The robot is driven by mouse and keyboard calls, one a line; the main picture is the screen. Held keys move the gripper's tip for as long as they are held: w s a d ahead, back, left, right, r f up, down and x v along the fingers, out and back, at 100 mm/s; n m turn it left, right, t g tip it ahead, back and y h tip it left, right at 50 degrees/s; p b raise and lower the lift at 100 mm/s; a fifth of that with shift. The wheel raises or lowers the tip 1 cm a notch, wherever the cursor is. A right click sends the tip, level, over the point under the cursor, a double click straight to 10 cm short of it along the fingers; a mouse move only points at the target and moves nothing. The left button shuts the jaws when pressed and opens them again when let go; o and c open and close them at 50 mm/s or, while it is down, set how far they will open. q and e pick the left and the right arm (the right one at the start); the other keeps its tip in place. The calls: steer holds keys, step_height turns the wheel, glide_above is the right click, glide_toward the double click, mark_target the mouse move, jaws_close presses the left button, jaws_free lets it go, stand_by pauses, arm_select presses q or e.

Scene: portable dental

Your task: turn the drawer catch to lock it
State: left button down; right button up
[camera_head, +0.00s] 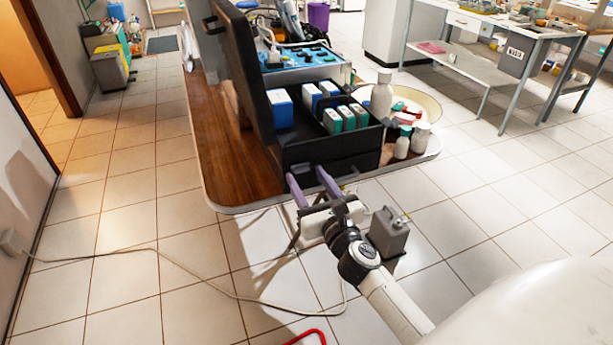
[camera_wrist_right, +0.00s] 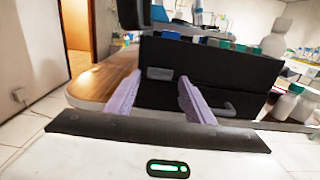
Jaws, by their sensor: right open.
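A black drawer (camera_head: 335,152) forms the front of an open black case on the wooden table, and its dark front also fills the middle of the right wrist view (camera_wrist_right: 215,65). A small grey catch plate (camera_wrist_right: 160,73) sits on the upper left of that front, between my fingertips in the picture. A grey curved handle (camera_wrist_right: 222,110) shows lower right; I cannot tell which piece turns. My right gripper (camera_head: 306,174) is open, its two purple fingers pointing at the lower drawer front. Contact cannot be told. My left gripper is not in view.
The wooden table (camera_head: 225,150) runs along the left. White bottles (camera_head: 382,95) and a round tray (camera_head: 425,100) stand right of the drawer. Blue and green boxes (camera_head: 345,118) sit in the case. A cable (camera_head: 210,285) crosses the open tiled floor.

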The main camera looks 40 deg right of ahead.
steer(key=shift+w+d, duration=0.1)
steer(key=shift+w, duration=0.4)
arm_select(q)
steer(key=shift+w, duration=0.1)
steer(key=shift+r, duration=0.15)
arm_select(e)
steer(key=c, duration=1)
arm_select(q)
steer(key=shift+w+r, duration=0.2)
arm_select(e)
steer(key=shift+c, duration=0.2)
